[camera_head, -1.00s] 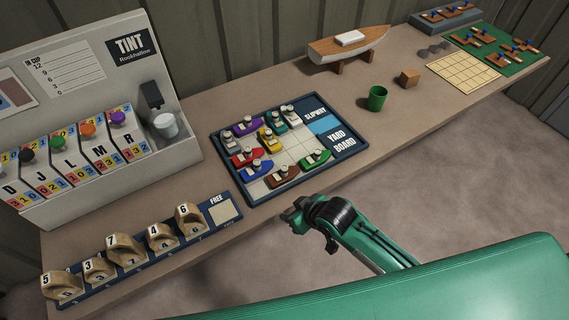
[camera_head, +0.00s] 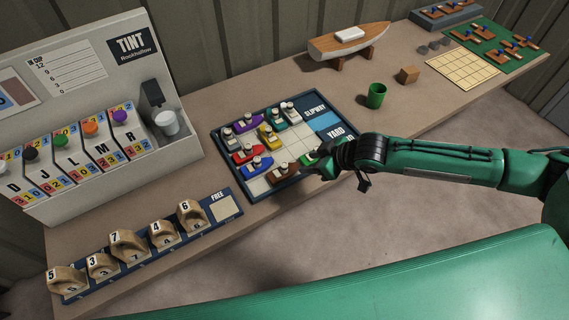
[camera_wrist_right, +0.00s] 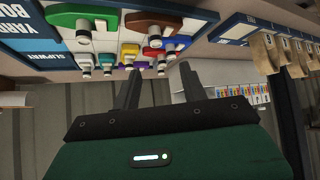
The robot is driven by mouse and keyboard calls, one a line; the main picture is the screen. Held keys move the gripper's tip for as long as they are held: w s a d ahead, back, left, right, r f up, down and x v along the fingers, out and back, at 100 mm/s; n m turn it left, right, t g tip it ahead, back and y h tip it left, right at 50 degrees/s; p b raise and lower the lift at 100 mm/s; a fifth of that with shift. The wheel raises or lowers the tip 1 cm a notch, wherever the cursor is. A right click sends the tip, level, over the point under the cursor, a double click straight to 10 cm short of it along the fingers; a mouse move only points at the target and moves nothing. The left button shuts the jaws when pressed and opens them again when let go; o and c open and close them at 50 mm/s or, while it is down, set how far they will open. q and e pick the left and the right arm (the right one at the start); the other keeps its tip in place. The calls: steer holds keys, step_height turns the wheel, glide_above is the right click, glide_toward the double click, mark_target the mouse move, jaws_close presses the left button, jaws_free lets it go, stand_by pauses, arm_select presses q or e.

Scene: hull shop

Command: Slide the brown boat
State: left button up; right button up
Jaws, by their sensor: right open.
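The brown boat (camera_head: 282,172) sits on the front edge row of the yard board (camera_head: 262,191), between the blue boat (camera_head: 256,166) and the green boat (camera_head: 308,158). My right gripper (camera_head: 322,171) is at the board's front right corner, beside the green boat and partly covering it. In the right wrist view the brown boat (camera_wrist_right: 157,20) is at the top, beyond the open, empty fingers of my right gripper (camera_wrist_right: 160,72). The green boat shows there to its left. Contact with any boat cannot be told. My left gripper is not in view.
Purple, red, yellow, teal and white boats crowd the board's back and left. A numbered block rack (camera_head: 150,250) lies front left, and the tint stand (camera_head: 100,100) behind it. A green cup (camera_head: 376,96), wooden cube (camera_head: 408,75) and model boat (camera_head: 348,42) stand to the right.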

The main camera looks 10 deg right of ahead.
mark_target(286, 165)
steer(key=p+x, duration=0.1)
steer(key=x, duration=0.3)
steer(key=p+x, duration=0.1)
steer(key=x, duration=0.8)
steer(key=shift+w+d+f+p, duration=0.15)
steer(key=shift+w+f+p, duration=0.15)
steer(key=shift+p, duration=0.1)
